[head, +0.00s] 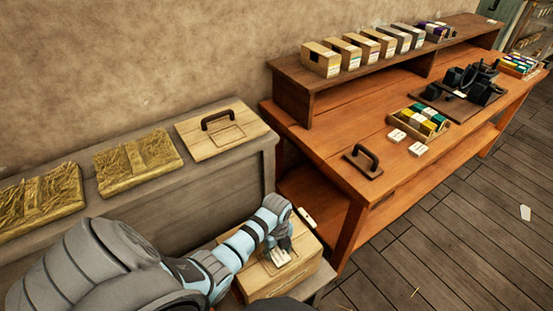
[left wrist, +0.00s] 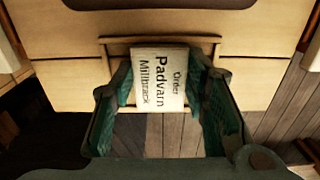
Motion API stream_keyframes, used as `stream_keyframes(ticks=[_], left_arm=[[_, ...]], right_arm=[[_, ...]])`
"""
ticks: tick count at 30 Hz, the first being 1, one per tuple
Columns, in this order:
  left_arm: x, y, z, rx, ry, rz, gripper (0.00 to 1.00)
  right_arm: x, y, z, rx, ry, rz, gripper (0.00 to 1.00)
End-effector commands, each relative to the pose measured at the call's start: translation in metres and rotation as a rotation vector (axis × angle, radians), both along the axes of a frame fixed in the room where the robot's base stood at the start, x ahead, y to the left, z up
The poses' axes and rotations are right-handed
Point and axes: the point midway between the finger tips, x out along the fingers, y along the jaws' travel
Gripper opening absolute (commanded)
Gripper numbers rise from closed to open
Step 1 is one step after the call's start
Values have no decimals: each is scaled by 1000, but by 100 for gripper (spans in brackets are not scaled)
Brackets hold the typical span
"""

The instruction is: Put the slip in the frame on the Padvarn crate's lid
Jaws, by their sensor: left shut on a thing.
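My left gripper (head: 281,247) is shut on a pale slip (head: 281,258) above the lid of a light wooden crate (head: 290,284) at the bottom middle. In the left wrist view, the slip (left wrist: 160,90) reads "Order Padvarn Millbrack" and sits between the two green fingers of the left gripper (left wrist: 160,80). The frame (left wrist: 109,46) on the lid (left wrist: 60,30) shows as a thin raised wooden border around the slip's far end. The slip overlaps the frame's area; I cannot tell whether it touches the lid. My right gripper is not in view.
A grey bench (head: 225,175) at left holds straw-like panels (head: 138,160) and a lid with a dark handle (head: 222,135). An orange workbench (head: 330,150) at right bears card boxes (head: 322,62), a black press (head: 470,80) and a loose handled plate (head: 363,162). Floor at right is mostly clear.

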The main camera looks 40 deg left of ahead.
Motion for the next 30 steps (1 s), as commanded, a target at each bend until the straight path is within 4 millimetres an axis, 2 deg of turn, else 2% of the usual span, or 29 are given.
stream_keyframes(ticks=[1, 4, 5, 14, 17, 20, 27, 30], left_arm=[[0, 0, -2, 0, 0, 0, 42], [0, 0, -1, 0, 0, 0, 58], [0, 0, -1, 0, 0, 0, 61], [0, 0, 0, 0, 0, 0, 61], [1, 0, 8, 0, -2, 0, 61], [1, 0, 27, 0, -4, 0, 61], [1, 0, 96, 1, -4, 0, 61], [1, 0, 114, -1, -3, 0, 61]], right_arm=[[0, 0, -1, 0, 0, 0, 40], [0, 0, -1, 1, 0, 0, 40], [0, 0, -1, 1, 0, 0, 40], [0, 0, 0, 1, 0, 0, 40], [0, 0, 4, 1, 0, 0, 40], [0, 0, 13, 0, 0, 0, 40], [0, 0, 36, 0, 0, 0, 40], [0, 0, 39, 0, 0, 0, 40]])
